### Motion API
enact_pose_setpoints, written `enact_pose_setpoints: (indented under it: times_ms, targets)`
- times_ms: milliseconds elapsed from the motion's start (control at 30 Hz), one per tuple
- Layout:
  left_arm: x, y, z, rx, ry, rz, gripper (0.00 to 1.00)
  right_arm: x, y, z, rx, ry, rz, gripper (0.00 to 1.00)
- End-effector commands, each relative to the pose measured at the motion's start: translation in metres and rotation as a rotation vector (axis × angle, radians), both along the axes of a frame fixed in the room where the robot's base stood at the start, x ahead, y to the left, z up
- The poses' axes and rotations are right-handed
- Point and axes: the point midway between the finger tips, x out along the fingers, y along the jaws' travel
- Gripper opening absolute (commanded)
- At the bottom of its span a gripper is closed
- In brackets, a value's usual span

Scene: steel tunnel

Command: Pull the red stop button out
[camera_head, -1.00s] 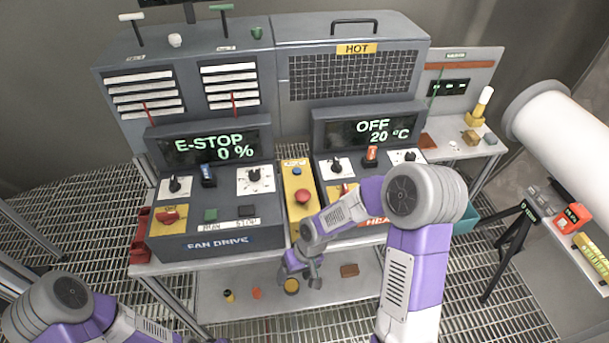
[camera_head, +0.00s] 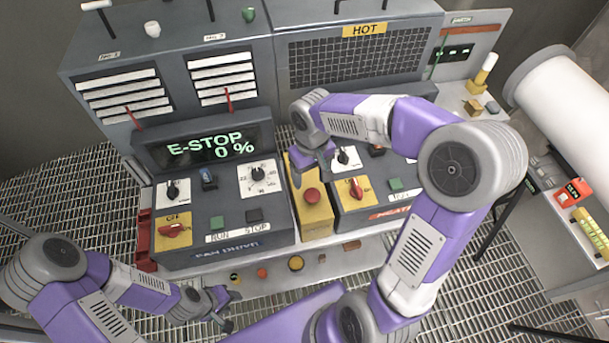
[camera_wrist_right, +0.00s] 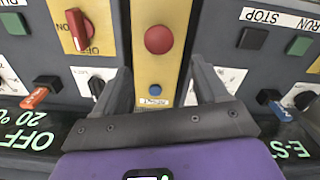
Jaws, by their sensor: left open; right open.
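The red stop button (camera_head: 312,195) is a round red mushroom head on a yellow panel (camera_head: 317,225) between the fan drive box and the heater box. It also shows in the right wrist view (camera_wrist_right: 158,39), just beyond the fingertips and centred between them. My right gripper (camera_head: 310,178) is open and empty, above and behind the button in the head view, apart from it. In the right wrist view its two fingers (camera_wrist_right: 160,75) straddle the yellow panel. My left gripper (camera_head: 222,308) is open and empty, low in front of the bench, far from the button.
The fan drive display (camera_head: 205,148) reads E-STOP 0 %. Red rotary switches (camera_head: 174,230) and knobs flank the yellow panel closely. A small blue button (camera_wrist_right: 155,90) sits on the same panel. Several small items lie on the lower shelf (camera_head: 330,260).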

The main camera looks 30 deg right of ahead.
Motion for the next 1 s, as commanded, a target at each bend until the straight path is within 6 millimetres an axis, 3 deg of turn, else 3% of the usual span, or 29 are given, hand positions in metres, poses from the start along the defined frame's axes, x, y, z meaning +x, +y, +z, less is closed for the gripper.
enact_pose_setpoints:
  times_ms: [200,400,767,1000]
  targets:
    - [0.000,0.000,-0.002,0.000,0.001,0.000,0.43,-0.001,0.000,-0.037,0.003,0.006,0.001,0.73]
    - [0.000,0.000,-0.003,0.000,0.000,0.001,0.43,-0.001,0.000,-0.061,0.002,0.004,0.001,0.73]
    - [0.000,0.000,-0.003,0.000,0.000,0.000,0.43,-0.001,0.000,-0.068,0.003,0.001,0.001,0.73]
    - [0.000,0.000,-0.003,0.000,0.000,0.000,0.43,-0.001,0.000,-0.068,0.003,0.001,0.001,0.39]
